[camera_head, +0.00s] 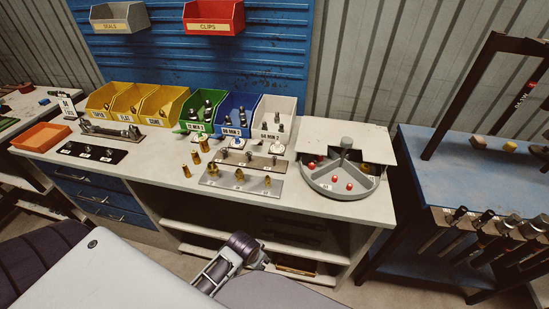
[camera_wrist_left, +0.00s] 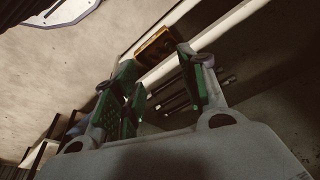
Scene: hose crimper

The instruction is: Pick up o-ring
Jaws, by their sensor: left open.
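I cannot make out an o-ring for certain in either view. A round grey divided tray (camera_head: 335,190) on the right of the bench holds several small red pieces (camera_head: 348,187) and a yellowish one, too small to identify. My left gripper shows in the left wrist view (camera_wrist_left: 160,78), with its green-padded fingers apart and nothing seen between them. In the head view a part of my left arm is low in front of the bench, well below the worktop. My right gripper does not show.
The white bench (camera_head: 150,160) carries yellow, green, blue and white bins, metal plates with fittings (camera_head: 240,180), and an orange tray (camera_head: 41,137). Open shelves lie below. A blue table (camera_head: 460,165) with hanging tools stands right.

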